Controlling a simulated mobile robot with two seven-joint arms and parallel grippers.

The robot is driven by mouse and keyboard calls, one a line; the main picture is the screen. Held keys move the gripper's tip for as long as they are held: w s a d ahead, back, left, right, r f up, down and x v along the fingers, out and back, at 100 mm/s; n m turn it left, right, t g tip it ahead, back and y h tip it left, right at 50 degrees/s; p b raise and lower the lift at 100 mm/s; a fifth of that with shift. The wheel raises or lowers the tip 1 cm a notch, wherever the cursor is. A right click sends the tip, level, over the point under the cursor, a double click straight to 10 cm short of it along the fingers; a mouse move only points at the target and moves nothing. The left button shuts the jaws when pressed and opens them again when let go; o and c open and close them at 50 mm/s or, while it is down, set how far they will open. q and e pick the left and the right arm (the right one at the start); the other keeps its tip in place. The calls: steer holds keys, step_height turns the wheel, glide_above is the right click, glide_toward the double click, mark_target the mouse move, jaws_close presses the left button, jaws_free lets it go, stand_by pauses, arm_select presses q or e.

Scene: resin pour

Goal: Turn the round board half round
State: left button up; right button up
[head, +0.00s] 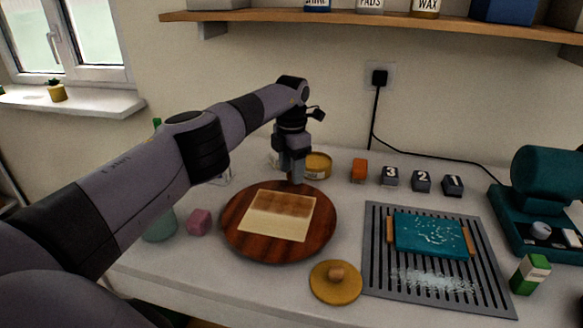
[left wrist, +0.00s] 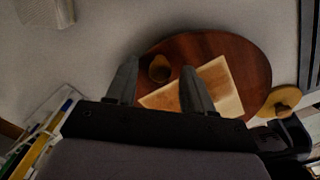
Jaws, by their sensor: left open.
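The round board (head: 322,222) is dark reddish-brown wood and lies flat on the white worktop. A pale rectangular panel (head: 272,228) with a browner far half lies on it. My left gripper (head: 293,181) points down at the board's far edge. In the left wrist view my open fingers (left wrist: 159,80) stand on either side of a round wooden knob (left wrist: 160,67) on the round board (left wrist: 225,52). I cannot tell whether the fingers touch the knob. In the head view the gripper hides the knob. My right gripper is in neither view.
A yellow lid with a knob (head: 335,284) lies close to the board's front right. A pink cube (head: 199,222) stands close at its left, and a yellow tin (head: 318,164) behind it. A slatted grey rack (head: 375,265) holding a teal slab (head: 428,232) lies to the right.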

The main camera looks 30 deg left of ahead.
arm_select(q)
step_height(320, 180, up, 7)
steer(key=shift+r, duration=0.1)
stand_by(0.7)
